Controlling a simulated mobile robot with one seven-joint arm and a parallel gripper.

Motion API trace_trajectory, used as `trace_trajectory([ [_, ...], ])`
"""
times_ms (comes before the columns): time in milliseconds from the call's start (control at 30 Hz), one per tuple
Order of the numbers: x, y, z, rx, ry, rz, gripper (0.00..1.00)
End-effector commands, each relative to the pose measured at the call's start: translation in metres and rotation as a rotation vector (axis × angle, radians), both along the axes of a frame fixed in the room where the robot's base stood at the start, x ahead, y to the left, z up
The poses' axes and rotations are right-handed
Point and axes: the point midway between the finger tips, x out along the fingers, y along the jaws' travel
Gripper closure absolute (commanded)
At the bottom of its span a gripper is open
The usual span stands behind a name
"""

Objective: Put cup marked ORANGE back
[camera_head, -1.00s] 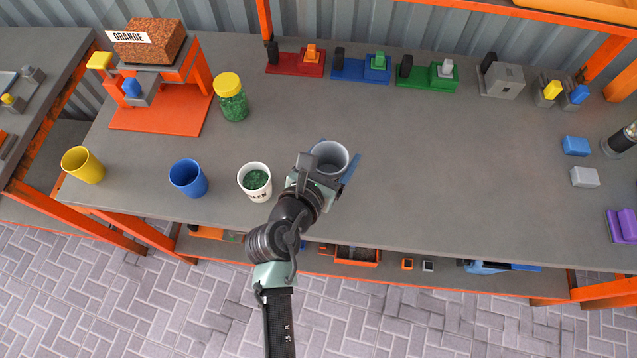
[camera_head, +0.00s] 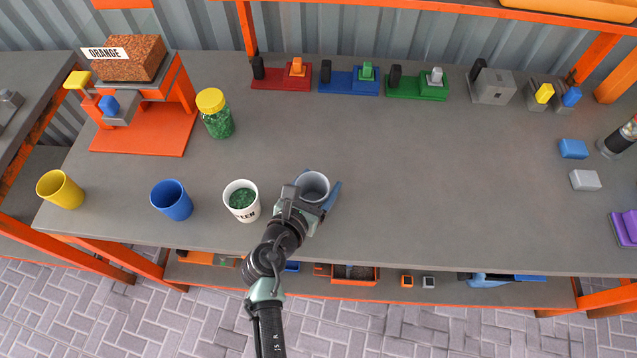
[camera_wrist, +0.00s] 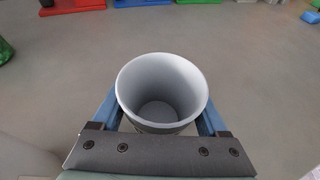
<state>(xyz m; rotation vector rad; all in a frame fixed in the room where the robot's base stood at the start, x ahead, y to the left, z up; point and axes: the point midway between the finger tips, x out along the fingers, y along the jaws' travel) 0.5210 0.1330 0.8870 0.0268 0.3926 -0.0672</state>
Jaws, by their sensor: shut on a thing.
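My gripper (camera_head: 318,188) is shut on a light grey cup (camera_head: 312,184), with one blue finger on each side. In the wrist view the cup (camera_wrist: 160,88) is upright and looks empty inside. No ORANGE marking shows on its visible surface. I cannot tell whether its base touches the table.
Left of my gripper on the grey table (camera_head: 420,190) stand a white cup of green granules (camera_head: 242,199), a blue cup (camera_head: 172,200) and a yellow cup (camera_head: 60,190). A yellow-lidded jar (camera_head: 216,118) stands behind them.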

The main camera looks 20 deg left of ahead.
Motion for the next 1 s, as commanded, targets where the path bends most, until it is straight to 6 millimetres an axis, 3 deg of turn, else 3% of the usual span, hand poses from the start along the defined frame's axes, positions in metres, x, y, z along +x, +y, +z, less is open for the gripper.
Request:
trace_trajectory([
  [267,0.0,0.0,-0.004,-0.001,-0.001,0.0,0.83],
  [300,0.0,0.0,-0.002,-0.001,0.0,0.0,0.16],
  [400,0.0,0.0,-0.002,0.0,0.0,0.0,0.0],
  [733,-0.002,0.0,0.003,0.0,0.0,0.0,0.0],
  [1000,-0.046,0.002,0.02,-0.001,0.0,0.002,0.0],
])
